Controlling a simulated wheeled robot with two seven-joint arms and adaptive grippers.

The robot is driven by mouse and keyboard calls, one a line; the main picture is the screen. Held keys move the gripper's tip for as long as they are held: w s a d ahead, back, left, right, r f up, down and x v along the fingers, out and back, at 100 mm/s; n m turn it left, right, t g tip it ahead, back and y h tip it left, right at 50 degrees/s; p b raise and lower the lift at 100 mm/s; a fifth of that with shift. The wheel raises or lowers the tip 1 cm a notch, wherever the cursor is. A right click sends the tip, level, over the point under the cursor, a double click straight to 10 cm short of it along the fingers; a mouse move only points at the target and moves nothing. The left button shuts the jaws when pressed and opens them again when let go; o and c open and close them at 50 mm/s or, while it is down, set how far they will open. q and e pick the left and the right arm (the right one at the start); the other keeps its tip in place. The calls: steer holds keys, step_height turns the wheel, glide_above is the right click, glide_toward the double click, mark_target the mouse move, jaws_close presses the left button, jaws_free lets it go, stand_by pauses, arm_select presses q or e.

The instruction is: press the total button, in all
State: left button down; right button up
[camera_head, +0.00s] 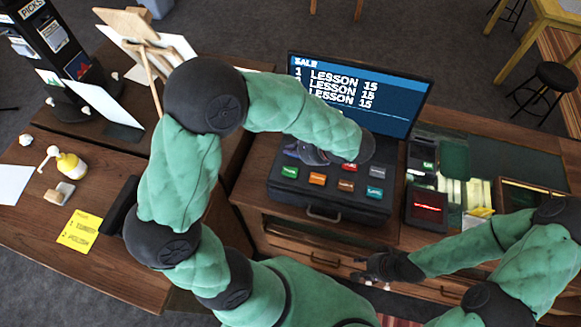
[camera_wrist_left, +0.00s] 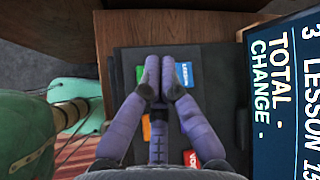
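The cash register's keypad (camera_head: 325,203) has several coloured keys, including green (camera_head: 290,172), orange (camera_head: 317,179) and teal (camera_head: 374,192) ones. Their labels are too small to read in the head view, so I cannot tell which is the total button. My left gripper (camera_head: 303,153) is over the back left of the keypad, hiding keys there. In the left wrist view its purple fingertips (camera_wrist_left: 158,82) are together, empty, between a green key (camera_wrist_left: 140,74) and a blue key marked LESSON (camera_wrist_left: 184,74). I cannot tell if they touch a key. My right gripper (camera_head: 372,268) is in front of the counter.
The screen (camera_head: 365,90) behind the keypad lists several lesson lines; the wrist view shows TOTAL and CHANGE with dashes. A card reader (camera_head: 428,207) stands right of the keypad.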

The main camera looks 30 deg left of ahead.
mark_target(292, 173)
arm_select(q)
steer(key=shift+f, duration=0.15)
steer(key=shift+f+b, duration=3.15)
steer(key=shift+f, duration=1.15)
steer(key=shift+f, duration=0.15)
steer(key=shift+f+b, duration=0.3)
steer(key=shift+b, duration=0.15)
steer(key=shift+f+b, duration=0.35)
steer(key=shift+f, duration=0.05)
steer(key=shift+r, duration=0.1)
steer(key=shift+r+p, duration=0.6)
steer(key=shift+r, duration=0.15)
steer(key=shift+r, duration=0.1)
